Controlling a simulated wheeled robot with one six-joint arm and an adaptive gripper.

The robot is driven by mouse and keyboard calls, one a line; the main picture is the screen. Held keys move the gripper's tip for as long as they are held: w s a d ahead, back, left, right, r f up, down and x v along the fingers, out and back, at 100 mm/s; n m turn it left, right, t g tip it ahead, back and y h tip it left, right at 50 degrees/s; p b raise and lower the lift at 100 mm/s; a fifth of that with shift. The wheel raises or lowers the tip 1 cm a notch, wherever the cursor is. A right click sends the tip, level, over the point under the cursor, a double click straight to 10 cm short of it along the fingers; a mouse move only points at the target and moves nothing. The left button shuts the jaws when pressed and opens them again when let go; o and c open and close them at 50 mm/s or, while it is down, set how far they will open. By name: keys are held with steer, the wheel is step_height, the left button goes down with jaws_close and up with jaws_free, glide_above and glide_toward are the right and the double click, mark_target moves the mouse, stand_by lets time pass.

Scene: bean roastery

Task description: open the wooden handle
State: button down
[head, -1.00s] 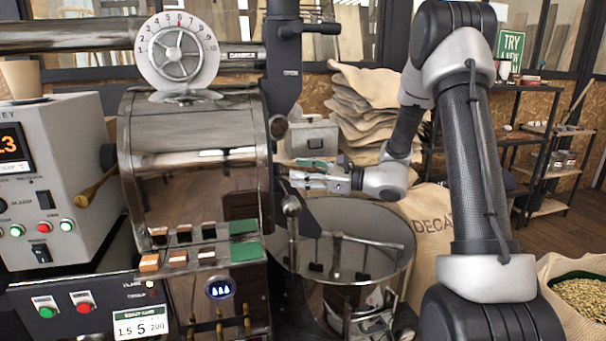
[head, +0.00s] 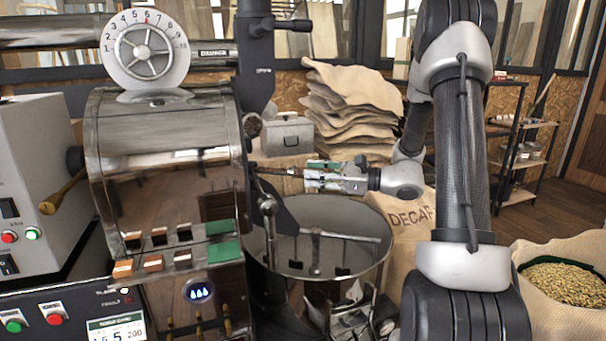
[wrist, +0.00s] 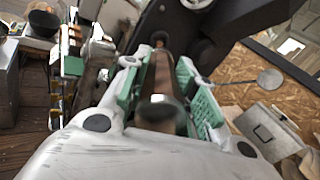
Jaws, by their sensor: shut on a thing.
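My gripper (head: 308,175) is beside the right side of the drum roaster (head: 165,165), above the round cooling tray (head: 378,250). In the wrist view, my gripper (wrist: 157,66) has its green-padded fingers on both sides of the wooden handle (wrist: 161,78), a brown rod with a pale, shiny near end. It is shut on this handle. In the head view a thin dark rod runs from the roaster to my fingertips, and the fingers hide most of the handle. The far end of the handle meets a dark part in the wrist view.
A dark column (head: 255,60) rises behind the roaster. A dark wooden knob (head: 252,126) sits just above and left of my gripper. A grey metal box (head: 287,137) and stacked sacks (head: 350,110) are behind. A bean sack (head: 565,280) stands at right.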

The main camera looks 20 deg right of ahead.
steer(key=c, duration=1.1)
jaws_free()
steer(key=v, duration=1.2)
steer(key=shift+f, duration=0.1)
